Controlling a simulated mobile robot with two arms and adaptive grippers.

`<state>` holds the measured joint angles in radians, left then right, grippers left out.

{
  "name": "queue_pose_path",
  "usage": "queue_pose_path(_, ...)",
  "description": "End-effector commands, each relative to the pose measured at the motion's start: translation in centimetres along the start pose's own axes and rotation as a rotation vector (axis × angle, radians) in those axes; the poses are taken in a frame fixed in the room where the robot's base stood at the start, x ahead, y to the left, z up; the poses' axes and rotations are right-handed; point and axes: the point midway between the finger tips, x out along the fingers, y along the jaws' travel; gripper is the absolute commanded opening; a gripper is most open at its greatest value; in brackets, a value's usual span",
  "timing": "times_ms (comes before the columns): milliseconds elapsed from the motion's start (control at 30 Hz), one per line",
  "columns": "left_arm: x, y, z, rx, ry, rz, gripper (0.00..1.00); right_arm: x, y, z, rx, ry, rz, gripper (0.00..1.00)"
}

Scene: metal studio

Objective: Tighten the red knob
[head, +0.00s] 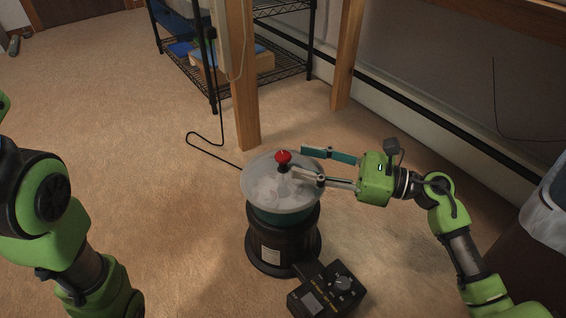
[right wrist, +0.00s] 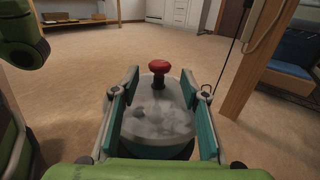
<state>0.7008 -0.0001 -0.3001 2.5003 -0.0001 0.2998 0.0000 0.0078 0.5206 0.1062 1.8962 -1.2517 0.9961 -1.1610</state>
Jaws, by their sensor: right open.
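The red knob (head: 283,157) stands upright at the middle of a translucent lid on a black, round-based machine (head: 268,240). In the right wrist view the red knob (right wrist: 159,67) shows straight ahead, beyond the fingertips and in line with the gap between them. My right gripper (head: 302,161) comes in from the right over the lid (head: 258,187). Its fingers are spread apart, with nothing between them; it also shows in the right wrist view (right wrist: 160,82). My left arm is at the left edge of the head view, and its gripper is out of frame.
A black control box (head: 328,290) with a dial sits on the carpet in front of the machine. Wooden posts (head: 241,100) and a wire shelf (head: 270,68) stand behind. A dark cable (head: 212,140) lies on the floor. The carpet to the left is clear.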

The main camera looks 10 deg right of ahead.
Motion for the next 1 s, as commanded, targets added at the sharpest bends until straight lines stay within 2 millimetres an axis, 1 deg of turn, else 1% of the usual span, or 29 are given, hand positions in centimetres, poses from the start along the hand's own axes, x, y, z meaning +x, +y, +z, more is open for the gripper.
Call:
queue_pose_path(33, -0.8, 0.2, -0.3, 0.000, 0.000, 0.000, 0.40, 1.1, 0.1, -0.2, -0.004, -0.005, 0.003, 0.41)
queue_pose_path(100, -1.3, 0.3, -0.4, 0.000, 0.000, 0.000, 0.40, 2.4, 0.0, -0.2, -0.004, -0.004, 0.002, 0.41)
queue_pose_path(200, -1.8, 0.4, -0.6, 0.000, 0.000, 0.000, 0.40, 4.0, 0.0, -0.1, -0.003, -0.004, 0.001, 0.41)
queue_pose_path(300, -2.1, 0.4, -0.7, 0.000, 0.000, 0.001, 0.40, 5.0, 0.0, -0.1, -0.001, -0.002, 0.000, 0.41)
queue_pose_path(467, -2.2, 0.5, -0.8, 0.000, 0.001, 0.001, 0.40, 5.8, 0.0, 0.0, 0.000, -0.001, 0.000, 0.41)
queue_pose_path(700, -2.2, 0.5, -0.8, 0.000, 0.001, 0.001, 0.40, 5.9, 0.0, 0.0, 0.001, 0.000, 0.000, 0.41)
queue_pose_path(733, -2.2, 0.5, -0.8, 0.000, 0.001, 0.001, 0.40, 5.9, 0.0, 0.0, 0.001, 0.000, 0.000, 0.39)
queue_pose_path(767, -2.2, 0.5, -0.8, 0.000, 0.001, 0.001, 0.40, 5.9, 0.0, 0.0, 0.001, 0.000, 0.000, 0.31)
queue_pose_path(800, -2.2, 0.5, -0.8, 0.000, 0.001, 0.001, 0.40, 5.9, 0.0, 0.0, 0.001, 0.000, 0.000, 0.20)
queue_pose_path(867, -2.2, 0.5, -0.8, -0.001, 0.001, 0.001, 0.40, 5.9, 0.0, 0.0, 0.001, 0.000, 0.000, 0.05)
queue_pose_path(900, -2.2, 0.5, -0.8, -0.001, 0.001, 0.001, 0.40, 5.9, 0.0, 0.0, 0.001, 0.000, 0.000, 0.02)
queue_pose_path(1000, -2.2, 0.5, -0.8, 0.000, 0.001, 0.001, 0.40, 5.9, 0.0, 0.0, 0.001, 0.000, 0.000, 0.02)
